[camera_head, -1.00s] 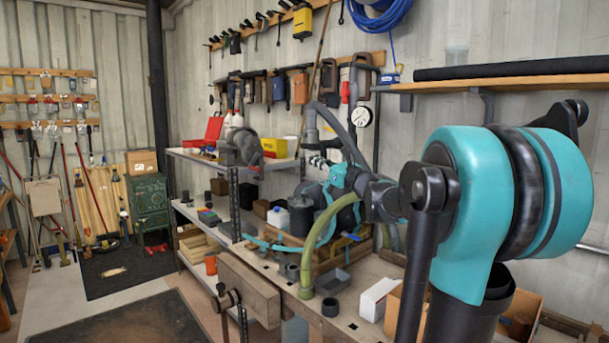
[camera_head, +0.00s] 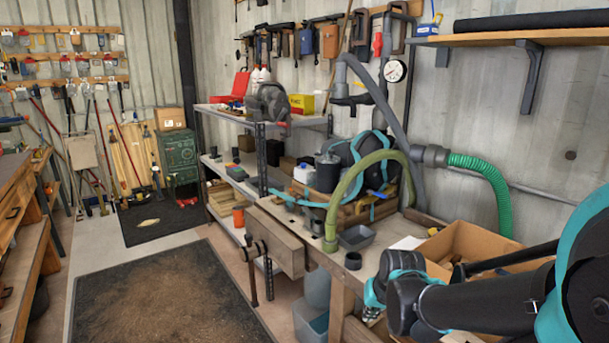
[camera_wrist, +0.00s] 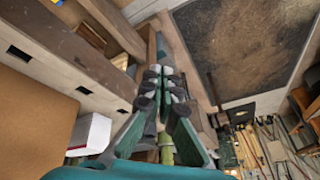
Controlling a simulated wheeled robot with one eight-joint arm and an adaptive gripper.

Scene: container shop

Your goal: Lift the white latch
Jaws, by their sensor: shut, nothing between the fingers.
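I cannot make out a white latch in either view. My gripper (camera_wrist: 161,76) shows in the middle of the wrist view, its two fingers side by side with their tips together. It is shut and empty. In the head view my arm comes in from the lower right, with its far end low beside the workbench's front. A green metal cabinet (camera_head: 179,150) stands against the back wall, too small to show any latch clearly.
The workbench (camera_head: 345,269) carries a wooden vise (camera_head: 283,243), a grey tray (camera_head: 356,238) and a curved green hose (camera_head: 345,190). A cardboard box (camera_head: 474,244) is close to my arm. A dark mat (camera_head: 165,300) lies on open floor at left.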

